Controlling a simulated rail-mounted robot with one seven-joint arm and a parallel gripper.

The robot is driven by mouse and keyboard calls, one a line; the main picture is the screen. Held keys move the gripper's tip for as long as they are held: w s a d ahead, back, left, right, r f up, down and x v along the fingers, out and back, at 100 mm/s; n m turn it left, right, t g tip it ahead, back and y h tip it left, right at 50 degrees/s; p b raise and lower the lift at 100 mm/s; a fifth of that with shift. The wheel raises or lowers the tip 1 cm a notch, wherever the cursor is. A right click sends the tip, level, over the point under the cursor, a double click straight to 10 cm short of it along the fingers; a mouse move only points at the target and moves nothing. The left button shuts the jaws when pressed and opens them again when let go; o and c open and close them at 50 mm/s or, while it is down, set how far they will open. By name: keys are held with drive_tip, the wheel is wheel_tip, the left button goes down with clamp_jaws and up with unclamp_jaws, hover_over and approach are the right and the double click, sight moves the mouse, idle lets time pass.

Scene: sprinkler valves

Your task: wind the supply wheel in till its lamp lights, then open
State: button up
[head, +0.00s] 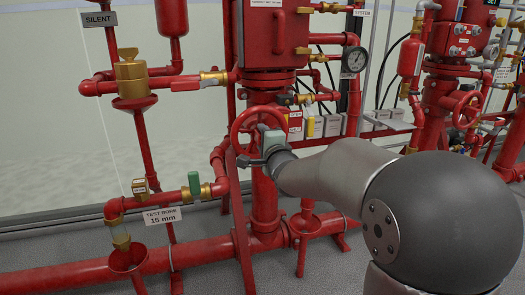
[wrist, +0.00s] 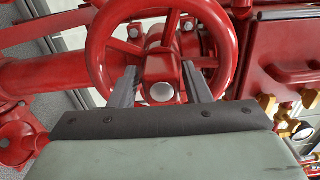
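The red supply wheel (head: 238,122) is on the central red riser, partly hidden by my gripper (head: 250,154) in the head view. In the wrist view the wheel (wrist: 97,55) fills the upper middle, with its red hub and pale round end (wrist: 162,92) facing me. My gripper (wrist: 158,72) is open. Its two grey fingers stand on either side of the hub, inside the rim, with narrow gaps seeming to show beside the hub. Contact cannot be told. I cannot make out a lit lamp for this wheel in either view.
A red cabinet (head: 274,35) is above the wheel. A gauge (head: 355,59) stands to its right. At left are a brass valve (head: 131,78), a green-handled valve (head: 194,183) and a test bore label (head: 162,216). A second red valve set (head: 440,90) stands at right.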

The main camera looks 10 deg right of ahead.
drive_tip(key=shift+r, duration=0.1)
drive_tip(key=shift+s+d, duration=0.2)
drive_tip(key=shift+s, duration=1.55)
drive_tip(key=shift+s+d, duration=0.2)
drive_tip(key=shift+s, duration=1.5)
drive_tip(key=shift+p, duration=0.3)
drive_tip(key=s+r+n+g+p, duration=0.6)
drive_tip(key=s+p, duration=0.5)
drive_tip(key=p, duration=0.3)
drive_tip(key=s+r+n+g+h+p, duration=0.1)
drive_tip(key=s+r+n+g+p, duration=0.4)
drive_tip(key=s+p, duration=0.5)
drive_tip(key=s+r+n+g+p, duration=0.6)
drive_tip(key=s+r+p, duration=0.3)
drive_tip(key=p, duration=0.8)
drive_tip(key=shift+s+a+r+n+g+h+p, duration=0.15)
drive_tip(key=shift+s+a+r+p, duration=0.05)
drive_tip(key=shift+s, duration=0.45)
drive_tip(key=shift+s+a+r+n+g+h+p, duration=0.15)
drive_tip(key=shift+s+a+p, duration=0.05)
drive_tip(key=shift+s, duration=0.45)
